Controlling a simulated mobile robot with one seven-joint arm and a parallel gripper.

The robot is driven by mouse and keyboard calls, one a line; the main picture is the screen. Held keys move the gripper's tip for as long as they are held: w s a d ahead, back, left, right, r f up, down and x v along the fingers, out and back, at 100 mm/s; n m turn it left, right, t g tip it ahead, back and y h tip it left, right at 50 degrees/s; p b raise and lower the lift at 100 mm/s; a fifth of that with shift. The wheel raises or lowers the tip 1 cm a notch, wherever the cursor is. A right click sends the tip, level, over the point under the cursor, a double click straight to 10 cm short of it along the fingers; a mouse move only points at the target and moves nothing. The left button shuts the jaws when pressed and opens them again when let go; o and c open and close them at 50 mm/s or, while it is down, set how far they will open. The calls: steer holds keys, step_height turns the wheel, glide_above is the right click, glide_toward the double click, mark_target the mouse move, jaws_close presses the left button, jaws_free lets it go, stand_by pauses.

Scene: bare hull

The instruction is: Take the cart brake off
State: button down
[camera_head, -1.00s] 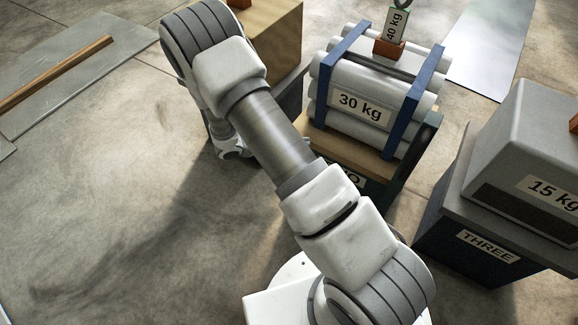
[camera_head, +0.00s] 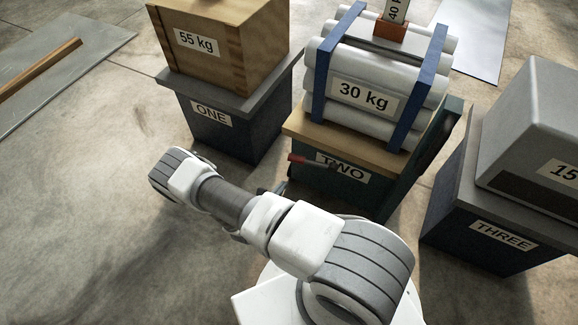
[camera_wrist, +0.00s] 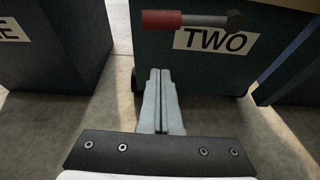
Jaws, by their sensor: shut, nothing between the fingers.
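The cart labelled TWO (camera_head: 312,184) has a dark green body and a wooden top. A lever with a red handle (camera_head: 297,158) lies roughly level across its front, partly over the label. In the wrist view the red grip (camera_wrist: 161,20) points left and the dark metal end points right. My gripper (camera_wrist: 160,74) is shut and empty, pointing at the cart front below the red grip, apart from the lever in the picture. A dark wheel shows beside the fingers, low on the cart. In the head view my arm hides most of the gripper.
Cart TWO bears a blue-strapped bundle of pipes (camera_head: 326,66) marked 30 kg. Stand ONE (camera_head: 236,143) with a wooden 55 kg crate (camera_head: 240,50) is left of it. Stand THREE (camera_head: 465,252) with a grey box (camera_head: 535,105) is right.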

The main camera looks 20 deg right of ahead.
mark_target(309, 163)
steer(key=shift+f, duration=0.45)
steer(key=b+x, duration=0.4)
steer(key=x, duration=0.6)
steer(key=shift+r, duration=2.05)
